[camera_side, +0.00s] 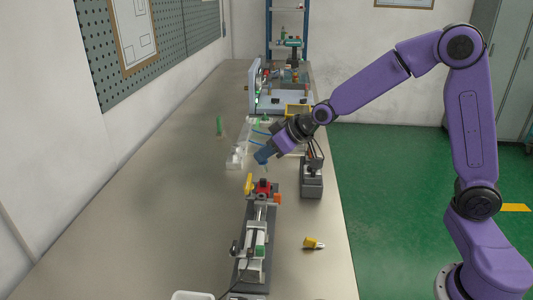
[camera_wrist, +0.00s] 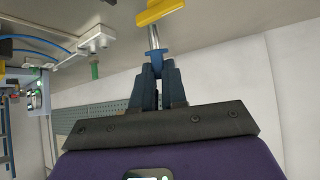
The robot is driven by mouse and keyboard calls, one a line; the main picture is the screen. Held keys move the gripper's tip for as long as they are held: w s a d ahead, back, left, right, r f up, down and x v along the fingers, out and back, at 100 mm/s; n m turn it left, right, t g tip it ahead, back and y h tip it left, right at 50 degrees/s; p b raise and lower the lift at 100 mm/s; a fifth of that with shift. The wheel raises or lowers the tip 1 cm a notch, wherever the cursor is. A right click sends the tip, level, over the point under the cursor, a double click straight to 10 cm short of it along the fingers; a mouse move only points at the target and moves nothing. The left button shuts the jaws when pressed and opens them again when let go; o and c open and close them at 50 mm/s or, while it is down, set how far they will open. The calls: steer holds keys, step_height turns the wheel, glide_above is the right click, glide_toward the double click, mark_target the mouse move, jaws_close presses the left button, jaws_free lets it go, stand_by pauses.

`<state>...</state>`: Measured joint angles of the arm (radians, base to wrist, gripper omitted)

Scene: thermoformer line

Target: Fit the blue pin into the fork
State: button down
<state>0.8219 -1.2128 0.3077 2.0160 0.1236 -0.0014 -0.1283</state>
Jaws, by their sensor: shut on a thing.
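My gripper (camera_side: 262,156) hangs above and just beyond the far end of the cylinder fixture. In the wrist view its blue fingers (camera_wrist: 158,85) are closed on the blue pin (camera_wrist: 156,57). The pin's blue collar and silver shank point away from the fingers; its gripped end is hidden. In the side view the pin is too small to make out clearly. A red part (camera_side: 263,187), which looks like the fork, sits at the fixture's far end, below and apart from my gripper. Its opening cannot be made out.
A yellow upright piece (camera_side: 248,184) stands left of the red part and an orange block (camera_side: 277,198) right of it. A grey device (camera_side: 311,182) stands to the right. A yellow-ended item (camera_side: 313,243) lies near the bench's right edge. The bench's left side (camera_side: 150,220) is clear.

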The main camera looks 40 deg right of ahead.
steer(key=shift+w+r+m+t, duration=0.1)
steer(key=shift+r+m+t, duration=0.2)
steer(key=shift+r+t, duration=0.1)
steer(key=shift+w+d+r+m+t, duration=0.15)
steer(key=shift+r+m+t, duration=0.25)
steer(key=shift+r+t, duration=0.35)
steer(key=shift+d+f+h, duration=0.1)
steer(key=shift+f+h, duration=0.05)
steer(key=shift+h, duration=0.15)
steer(key=shift+t, duration=0.45)
steer(key=shift+f, duration=2.3)
steer(key=shift+f, duration=2.85)
steer(key=shift+f, duration=2)
